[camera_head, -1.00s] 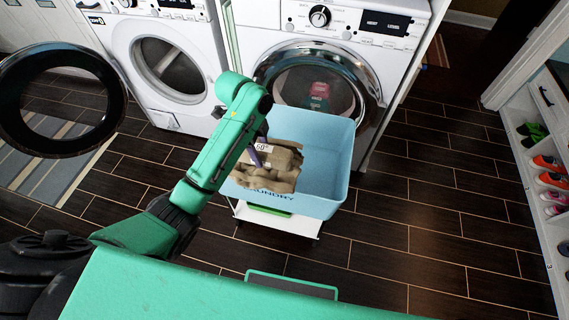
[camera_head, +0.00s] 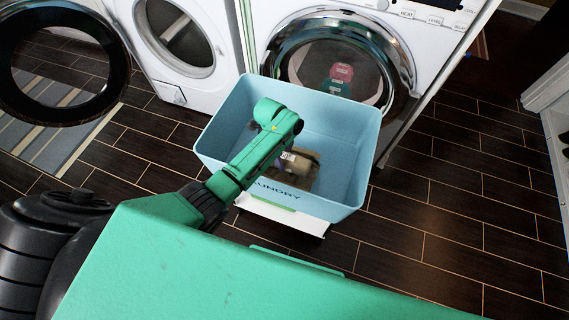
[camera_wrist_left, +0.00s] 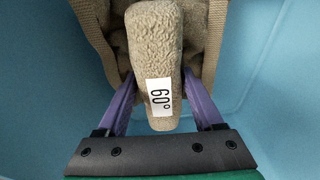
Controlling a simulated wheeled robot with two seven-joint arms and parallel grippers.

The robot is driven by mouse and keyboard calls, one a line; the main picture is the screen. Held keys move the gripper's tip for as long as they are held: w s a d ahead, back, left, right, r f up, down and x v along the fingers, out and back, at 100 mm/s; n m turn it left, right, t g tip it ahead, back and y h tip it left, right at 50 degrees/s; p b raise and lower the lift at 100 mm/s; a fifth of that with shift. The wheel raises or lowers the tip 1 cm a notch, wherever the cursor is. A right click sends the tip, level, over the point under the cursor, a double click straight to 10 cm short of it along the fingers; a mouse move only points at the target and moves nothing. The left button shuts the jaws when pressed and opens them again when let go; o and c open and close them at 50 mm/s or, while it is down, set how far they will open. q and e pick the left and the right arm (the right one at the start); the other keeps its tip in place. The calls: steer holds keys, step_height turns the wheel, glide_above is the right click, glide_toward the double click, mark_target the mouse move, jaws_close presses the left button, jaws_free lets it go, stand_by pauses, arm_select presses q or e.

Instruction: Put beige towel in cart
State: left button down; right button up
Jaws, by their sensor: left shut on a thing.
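The beige towel (camera_head: 302,168) is down inside the light blue laundry cart (camera_head: 345,150), partly hidden by my left arm in the head view. In the left wrist view, my left gripper (camera_wrist_left: 155,105) is shut on a fold of the beige towel (camera_wrist_left: 152,45), with a purple finger on each side. A white tag reading 60° is on this fold. Blue cart walls (camera_wrist_left: 285,60) surround the gripper and towel. I cannot tell whether the towel touches the cart's floor. My right gripper is not in view.
A front-loading washer (camera_head: 340,65) with its round door shut stands right behind the cart. Another machine (camera_head: 180,40) is at the left, with an open round door (camera_head: 115,80) swung out. A striped rug (camera_head: 50,120) lies at the left. Dark tiled floor is clear at the right.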

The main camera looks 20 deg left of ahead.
arm_select(q)
step_height(320, 180, down, 3)
steer(key=shift+f+b, duration=0.1)
steer(key=shift+b, duration=0.25)
steer(key=shift+c, duration=0.2)
jaws_free()
steer(key=r+p, duration=0.1)
steer(key=r, duration=0.3)
steer(key=a+r+p, duration=0.1)
steer(key=r, duration=0.3)
steer(key=a+r+p, duration=0.1)
steer(key=r, duration=0.3)
steer(key=shift+a, duration=0.1)
